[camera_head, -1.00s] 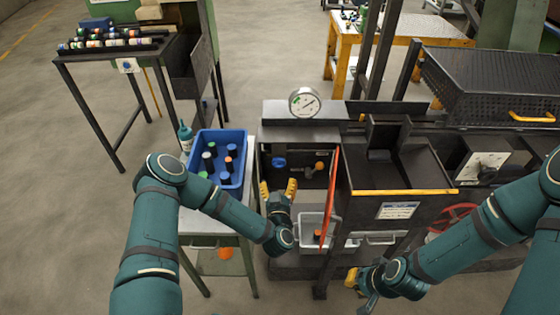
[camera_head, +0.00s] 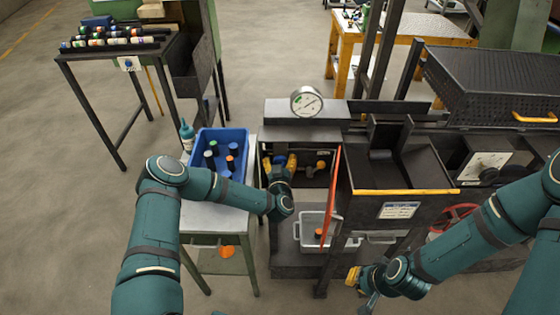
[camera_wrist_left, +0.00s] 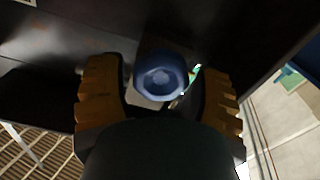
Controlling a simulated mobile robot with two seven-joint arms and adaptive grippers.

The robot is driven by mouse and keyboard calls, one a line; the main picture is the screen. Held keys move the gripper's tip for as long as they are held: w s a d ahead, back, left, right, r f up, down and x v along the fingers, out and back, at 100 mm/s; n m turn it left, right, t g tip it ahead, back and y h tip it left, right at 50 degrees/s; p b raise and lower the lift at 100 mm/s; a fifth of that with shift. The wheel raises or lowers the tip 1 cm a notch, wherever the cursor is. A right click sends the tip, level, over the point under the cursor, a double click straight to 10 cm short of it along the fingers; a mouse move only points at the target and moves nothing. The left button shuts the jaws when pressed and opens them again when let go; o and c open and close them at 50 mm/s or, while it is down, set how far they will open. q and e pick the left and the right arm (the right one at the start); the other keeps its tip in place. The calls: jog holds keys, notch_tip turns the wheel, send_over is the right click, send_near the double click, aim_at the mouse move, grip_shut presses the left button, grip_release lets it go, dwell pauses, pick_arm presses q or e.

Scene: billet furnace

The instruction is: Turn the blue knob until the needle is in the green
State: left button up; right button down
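The blue knob (camera_wrist_left: 161,76) is inside the dark open cabinet and shows between my left gripper's fingers in the left wrist view. My left gripper (camera_head: 280,163) reaches into the cabinet; in the left wrist view its yellow fingers (camera_wrist_left: 158,95) are spread on either side of the knob with gaps visible. In the head view the gripper largely hides the knob. The round gauge (camera_head: 306,102) stands on top of the cabinet, with a green patch at its left side; the needle's exact reading is too small to tell. My right gripper (camera_head: 356,281) is low at the front right, its fingers unclear.
An orange-ended handle (camera_head: 320,165) sits right of the knob in the cabinet. The red-edged door (camera_head: 331,197) stands open on the right. A grey bin (camera_head: 313,220) is below. A blue crate (camera_head: 240,143) of bottles stands on the left table.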

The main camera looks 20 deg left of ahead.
pick_arm(q)
jog(key=c, duration=0.8)
jog(key=shift+o, duration=0.2)
jog(key=shift+m, duration=0.3)
jog(key=m, duration=0.3)
jog(key=shift+d+r, duration=0.1)
jog(key=shift+d, duration=0.05)
jog(key=m+b, duration=0.1)
jog(key=m, duration=0.4)
jog(key=shift+d, duration=0.1)
jog(key=m+b, duration=0.1)
jog(key=m, duration=0.2)
jog(key=m+b, duration=0.1)
jog(key=m, duration=0.1)
jog(key=shift+f+b, duration=0.25)
jog(key=shift+b, duration=0.1)
